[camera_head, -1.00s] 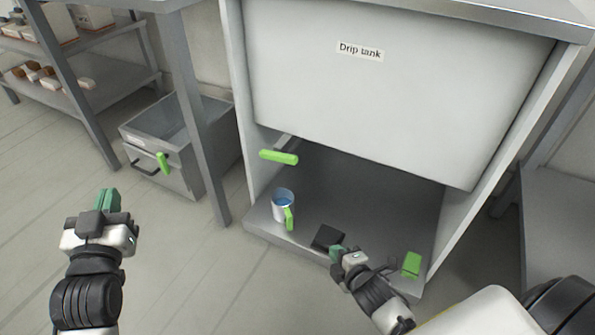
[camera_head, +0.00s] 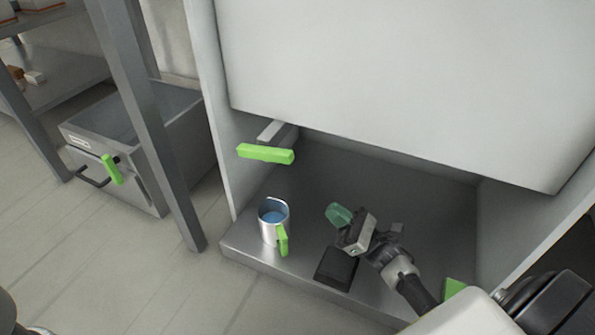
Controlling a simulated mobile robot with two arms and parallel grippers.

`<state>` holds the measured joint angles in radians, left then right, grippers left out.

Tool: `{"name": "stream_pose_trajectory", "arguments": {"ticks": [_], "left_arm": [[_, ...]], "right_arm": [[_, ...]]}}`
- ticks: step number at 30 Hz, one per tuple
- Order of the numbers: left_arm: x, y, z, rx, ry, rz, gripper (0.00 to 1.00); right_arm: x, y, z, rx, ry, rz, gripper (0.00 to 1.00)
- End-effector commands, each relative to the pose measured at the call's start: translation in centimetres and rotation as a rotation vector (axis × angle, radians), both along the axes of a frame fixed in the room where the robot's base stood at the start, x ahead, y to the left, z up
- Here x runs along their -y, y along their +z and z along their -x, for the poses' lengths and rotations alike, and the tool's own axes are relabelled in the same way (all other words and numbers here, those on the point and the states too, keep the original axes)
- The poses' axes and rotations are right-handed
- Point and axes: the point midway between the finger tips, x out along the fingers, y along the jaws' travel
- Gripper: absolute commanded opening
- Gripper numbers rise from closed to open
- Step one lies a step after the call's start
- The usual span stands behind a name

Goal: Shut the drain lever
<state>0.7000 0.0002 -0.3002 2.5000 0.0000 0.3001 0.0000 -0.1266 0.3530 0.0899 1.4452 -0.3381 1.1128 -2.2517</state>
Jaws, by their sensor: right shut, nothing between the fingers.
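The drain lever (camera_head: 265,153) is a bright green bar, lying nearly level across the end of a short grey pipe under the tank (camera_head: 400,75). A metal mug (camera_head: 268,226) with a green handle and blue liquid stands on the grey shelf below the lever. My right gripper (camera_head: 340,214), with green fingertips, is shut and empty. It appears right of the mug, above a dark flat block, and apart from the lever. My left gripper is out of view.
A dark flat block (camera_head: 337,267) lies on the shelf (camera_head: 305,282). A green piece (camera_head: 453,288) shows at the right, partly hidden by my arm.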

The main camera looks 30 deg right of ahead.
Motion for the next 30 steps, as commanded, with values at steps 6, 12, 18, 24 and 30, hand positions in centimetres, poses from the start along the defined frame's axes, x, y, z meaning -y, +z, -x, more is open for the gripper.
{"name": "stream_pose_trajectory", "arguments": {"ticks": [6,12,18,24,30], "left_arm": [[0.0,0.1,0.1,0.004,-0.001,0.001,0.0],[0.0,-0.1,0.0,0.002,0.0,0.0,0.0],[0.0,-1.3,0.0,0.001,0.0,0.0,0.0],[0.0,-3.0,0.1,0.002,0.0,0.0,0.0],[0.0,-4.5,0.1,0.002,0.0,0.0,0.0]], "right_arm": [[0.0,0.1,0.0,0.005,0.0,0.003,0.0],[-0.2,0.2,-0.2,0.005,0.0,0.003,0.0],[-1.6,1.7,-2.0,0.009,0.002,0.003,0.0],[-3.9,4.1,-4.9,0.009,0.003,0.003,0.0],[-5.2,6.8,-6.6,0.007,0.001,0.005,0.0]]}}
